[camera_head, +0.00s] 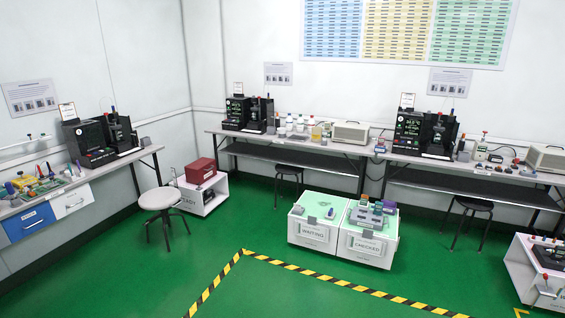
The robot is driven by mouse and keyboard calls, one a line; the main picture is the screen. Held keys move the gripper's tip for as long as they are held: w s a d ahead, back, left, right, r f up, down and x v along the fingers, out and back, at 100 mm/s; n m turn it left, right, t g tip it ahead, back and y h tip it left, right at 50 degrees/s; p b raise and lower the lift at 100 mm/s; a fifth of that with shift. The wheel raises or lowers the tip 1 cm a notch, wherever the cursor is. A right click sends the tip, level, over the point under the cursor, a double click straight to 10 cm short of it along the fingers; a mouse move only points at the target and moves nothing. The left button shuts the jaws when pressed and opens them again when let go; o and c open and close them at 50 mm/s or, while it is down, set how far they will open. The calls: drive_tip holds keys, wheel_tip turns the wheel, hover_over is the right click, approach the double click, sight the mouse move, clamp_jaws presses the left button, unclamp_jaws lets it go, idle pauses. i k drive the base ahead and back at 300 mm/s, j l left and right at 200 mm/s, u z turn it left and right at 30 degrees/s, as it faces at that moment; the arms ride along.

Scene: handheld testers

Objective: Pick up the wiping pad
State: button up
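I cannot pick out the wiping pad with certainty; items on the benches are too small to tell apart. My gripper is not in view. A white crate labelled WAITING (308,234) stands on the floor, with a small grey and blue item (330,213) on its green top. Beside it stands a crate labelled CHECKED (367,246), carrying several grey and purple devices (371,213). The left bench (100,169) holds a cluster of small coloured items (37,186) on its near part.
A long bench (285,142) runs along the back wall with black test stands, bottles and boxes. A white stool (160,198) stands by the left bench; dark stools (288,169) stand at the back. A low white cart (205,194) holds a red box. Green floor in front is clear, with striped tape (320,276).

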sight(330, 214)
drive_tip(key=i+j, duration=0.1)
drive_tip(key=i, duration=3.9)
drive_tip(key=i+j+z, duration=0.1)
drive_tip(key=i, duration=0.3)
drive_tip(key=i+j, duration=0.15)
drive_tip(key=i, duration=0.2)
drive_tip(key=i+j+z, duration=0.15)
drive_tip(key=i, duration=0.25)
